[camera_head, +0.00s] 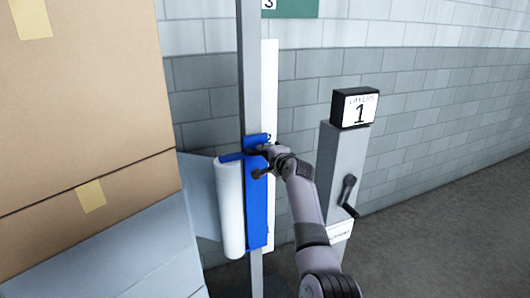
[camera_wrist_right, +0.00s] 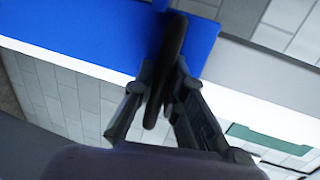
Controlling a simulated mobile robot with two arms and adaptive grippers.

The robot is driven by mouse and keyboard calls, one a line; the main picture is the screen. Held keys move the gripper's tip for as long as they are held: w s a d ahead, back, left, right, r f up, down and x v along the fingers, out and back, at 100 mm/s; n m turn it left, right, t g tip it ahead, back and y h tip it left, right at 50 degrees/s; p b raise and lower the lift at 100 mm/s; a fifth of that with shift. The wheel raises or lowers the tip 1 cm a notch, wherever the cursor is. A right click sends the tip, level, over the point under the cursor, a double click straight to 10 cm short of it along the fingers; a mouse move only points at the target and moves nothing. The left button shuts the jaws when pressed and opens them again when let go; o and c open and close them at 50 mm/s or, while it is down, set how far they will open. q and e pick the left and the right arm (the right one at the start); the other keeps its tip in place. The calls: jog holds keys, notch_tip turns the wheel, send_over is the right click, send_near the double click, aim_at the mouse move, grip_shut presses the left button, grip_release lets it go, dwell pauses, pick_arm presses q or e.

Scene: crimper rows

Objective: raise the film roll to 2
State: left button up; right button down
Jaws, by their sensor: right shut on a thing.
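The white film roll (camera_head: 231,212) hangs upright on a blue carriage (camera_head: 257,220), which sits on a tall grey mast (camera_head: 250,70). My right gripper (camera_head: 262,160) is at the upper part of the carriage, to the right of the roll's top. In the right wrist view its fingers (camera_wrist_right: 162,85) are shut on a dark bar-shaped handle (camera_wrist_right: 173,45) in front of the blue carriage (camera_wrist_right: 95,38). A green plate (camera_head: 297,8) high behind the mast carries a label "3" (camera_head: 268,4). No "2" label can be made out. My left gripper is not in view.
Stacked cardboard boxes (camera_head: 85,100) stand close on the left, above a grey-blue surface (camera_head: 120,255). A grey post (camera_head: 345,165) on the right bears a "LAYERS 1" sign (camera_head: 360,108) and a dark crank (camera_head: 348,195). Grey floor (camera_head: 450,235) is clear at right.

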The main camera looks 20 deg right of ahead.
jog(key=c, duration=1.6)
grip_release()
jog(key=v, duration=1.2)
